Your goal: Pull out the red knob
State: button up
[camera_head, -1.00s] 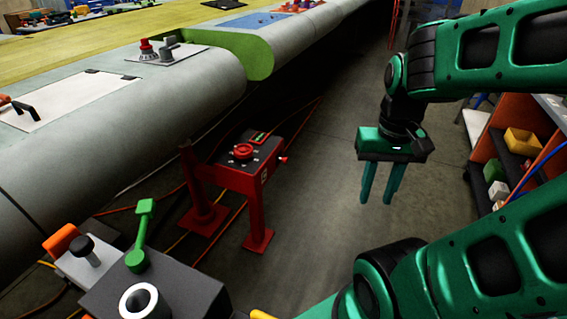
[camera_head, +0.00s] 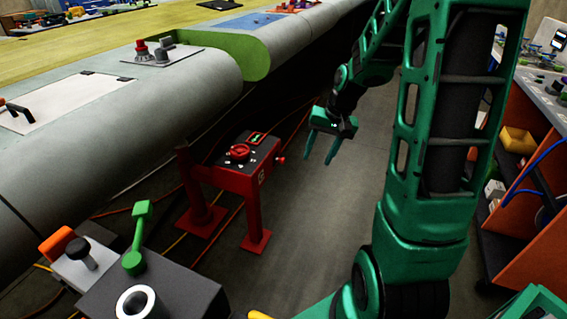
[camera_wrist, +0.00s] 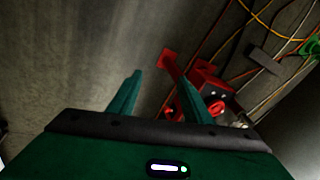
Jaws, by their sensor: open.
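A small red knob (camera_head: 281,160) sticks out from the right side of the control box on a red stand (camera_head: 236,182). A red handwheel (camera_head: 239,152) sits on the box's dark top panel. My gripper (camera_head: 320,159) is open and empty, pointing down, in the air to the right of the small knob and apart from it. In the wrist view my gripper (camera_wrist: 160,77) has its fingers spread, and the red stand (camera_wrist: 169,62) shows behind the right finger, which partly covers the box. A red round part (camera_wrist: 170,112) shows just left of that finger.
A long grey wing (camera_head: 190,85) runs along the left and back, bearing another red knob (camera_head: 142,46). A dark box with a green lever (camera_head: 138,235) stands at the front left. Orange shelving (camera_head: 500,170) is at the right. Cables lie on the floor.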

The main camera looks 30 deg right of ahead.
jog(key=w+d+f+m+t+y, duration=0.2)
jog(key=w+f+y, duration=0.1)
jog(key=w+f, duration=0.8)
jog(key=m+t, duration=1)
jog(key=m, duration=0.1)
send_near(284, 161)
jog(key=shift+y, duration=0.3)
jog(key=x, duration=0.7)
jog(key=d+x, duration=0.1)
jog(key=x, duration=0.3)
jog(key=shift+w+a+f, duration=0.1)
jog(key=shift+w+f, duration=0.15)
jog(key=shift+f, duration=0.05)
jog(key=shift+c, duration=0.4)
